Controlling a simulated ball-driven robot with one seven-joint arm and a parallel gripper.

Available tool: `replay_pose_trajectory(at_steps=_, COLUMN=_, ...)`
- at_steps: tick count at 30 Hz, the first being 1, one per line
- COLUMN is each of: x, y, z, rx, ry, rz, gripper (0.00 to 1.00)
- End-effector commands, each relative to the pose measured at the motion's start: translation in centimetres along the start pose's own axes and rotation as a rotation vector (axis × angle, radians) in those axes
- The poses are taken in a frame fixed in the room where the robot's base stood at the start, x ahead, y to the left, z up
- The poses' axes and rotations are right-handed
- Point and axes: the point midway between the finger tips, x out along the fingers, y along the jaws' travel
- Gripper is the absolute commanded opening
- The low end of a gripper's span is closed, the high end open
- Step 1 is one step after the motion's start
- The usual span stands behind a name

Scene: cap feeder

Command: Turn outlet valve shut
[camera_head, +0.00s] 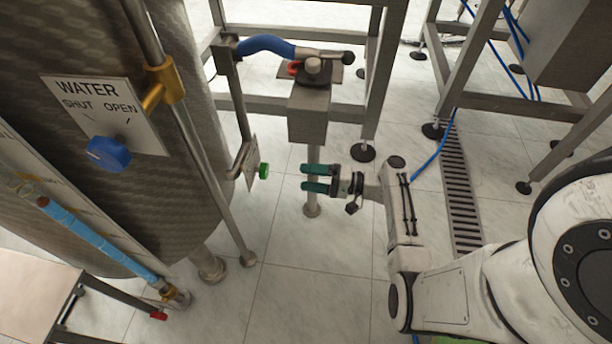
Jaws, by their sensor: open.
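A green knob (264,171) stands out from a small plate (251,162) seen nearly edge-on beside the tank; any lettering on the plate is hidden. A blue knob (108,153) sits on a plate marked WATER, SHUT and OPEN on the tank, between pipe and wall. A red-tipped fitting (158,315) shows near the tank's foot, lower left. No label reading "outlet" is visible, so I cannot tell which is the outlet valve. My gripper (304,178) has two green fingers, open and empty. They point left toward the green knob, with a gap between.
A post with a grey box (309,112) stands just behind my gripper. A lever with a blue sleeve (266,44) is above it. The textured tank (190,180) fills the left. A steel frame (378,85) stands behind. Tiled floor is clear below my gripper.

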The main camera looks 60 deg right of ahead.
Motion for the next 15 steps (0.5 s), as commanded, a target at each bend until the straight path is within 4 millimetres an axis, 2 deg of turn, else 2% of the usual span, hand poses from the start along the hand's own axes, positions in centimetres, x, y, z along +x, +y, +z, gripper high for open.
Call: replay_pose_trajectory(at_steps=15, x=0.22, y=0.20, z=0.42, rx=-0.003, ry=-0.014, rz=0.014, gripper=0.76)
